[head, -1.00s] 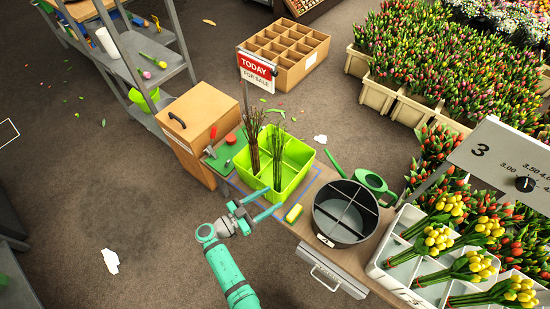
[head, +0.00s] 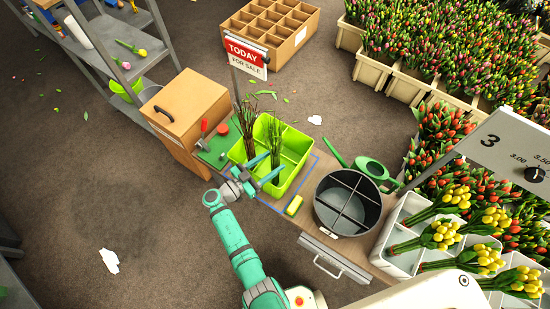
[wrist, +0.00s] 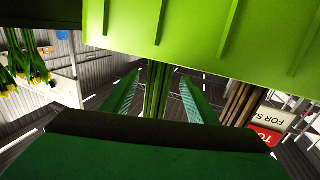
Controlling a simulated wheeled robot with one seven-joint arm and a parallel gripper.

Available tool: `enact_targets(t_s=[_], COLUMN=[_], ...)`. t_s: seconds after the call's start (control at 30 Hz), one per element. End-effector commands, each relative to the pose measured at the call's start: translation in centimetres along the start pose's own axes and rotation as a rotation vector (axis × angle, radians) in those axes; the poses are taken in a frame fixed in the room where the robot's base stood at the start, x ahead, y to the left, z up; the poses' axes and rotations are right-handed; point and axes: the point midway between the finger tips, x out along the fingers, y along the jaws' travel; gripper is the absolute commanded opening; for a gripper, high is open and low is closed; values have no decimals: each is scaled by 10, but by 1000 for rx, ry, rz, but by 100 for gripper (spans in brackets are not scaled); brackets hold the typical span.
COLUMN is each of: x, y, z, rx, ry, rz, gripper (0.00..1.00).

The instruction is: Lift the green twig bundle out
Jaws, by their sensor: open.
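The green twig bundle (head: 274,139) stands upright in the lime-green bin (head: 297,152), to the right of a brown twig bundle (head: 248,120) in the same bin. My gripper (head: 271,167) is open and empty at the bin's near left side. In the wrist view, its two fingers (wrist: 158,94) spread on either side of the green stems (wrist: 157,88) in the picture; I cannot tell whether the stems are between them in depth. The bin wall (wrist: 205,22) fills the top there, and brown stems (wrist: 242,103) lie right of the fingers.
A dark divided bucket (head: 347,203) and a yellow sponge (head: 294,205) are right of the bin. A green watering can (head: 370,172) stands behind the bucket. A red sale sign (head: 246,57) rises behind the bin. A wooden box (head: 187,108) stands left.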

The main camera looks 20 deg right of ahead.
Motion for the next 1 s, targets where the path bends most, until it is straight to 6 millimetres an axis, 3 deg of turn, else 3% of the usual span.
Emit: enact_targets(t_s=[0.43, 0.77, 0.9, 1.0], x=[48, 54, 54, 54], y=[3, 2, 2, 2], z=[-6, -6, -6, -6], rx=[1, 0, 0, 0], ry=[0, 0, 0, 0], rz=[3, -1, 0, 0], gripper=[53, 53, 19, 1])
